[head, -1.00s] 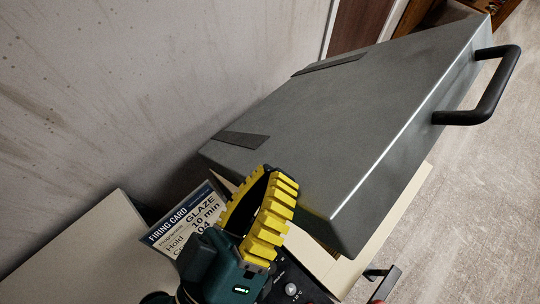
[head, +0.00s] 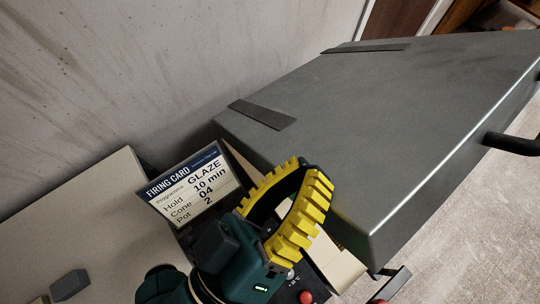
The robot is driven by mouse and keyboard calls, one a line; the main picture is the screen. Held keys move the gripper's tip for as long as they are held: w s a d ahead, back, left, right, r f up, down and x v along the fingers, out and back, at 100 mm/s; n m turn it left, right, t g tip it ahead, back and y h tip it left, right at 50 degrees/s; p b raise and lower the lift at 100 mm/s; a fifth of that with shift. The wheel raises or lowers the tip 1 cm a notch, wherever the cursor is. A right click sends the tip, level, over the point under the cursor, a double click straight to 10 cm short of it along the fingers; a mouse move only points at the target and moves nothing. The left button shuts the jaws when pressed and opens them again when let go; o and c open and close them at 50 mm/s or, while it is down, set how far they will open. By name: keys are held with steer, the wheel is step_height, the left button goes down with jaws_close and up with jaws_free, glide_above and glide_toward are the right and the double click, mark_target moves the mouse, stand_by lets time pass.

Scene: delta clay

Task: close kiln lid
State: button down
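The kiln's grey lid (head: 390,120) fills the right of the view, with two dark hinge straps along its wall side. It looks tilted over the cream kiln body (head: 338,262); how wide the gap is cannot be told. The black lid handle (head: 513,143) is at the right edge, partly cut off. My gripper (head: 307,168), with yellow ridged fingers, is in front of the lid's near end, overlapping it in the picture. I cannot tell whether it touches the lid. Its fingertips appear close together, but the angle hides any gap. I see nothing held.
A firing card (head: 192,183) reading GLAZE stands left of my gripper. A control panel with a red button (head: 306,297) is partly hidden below it. A pale tabletop (head: 75,225) with a small grey block (head: 70,285) is at lower left. The wall runs behind; floor shows at right.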

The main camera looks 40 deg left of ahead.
steer(key=d+v, duration=0.1)
steer(key=v, duration=1.1)
steer(key=shift+a, duration=0.45)
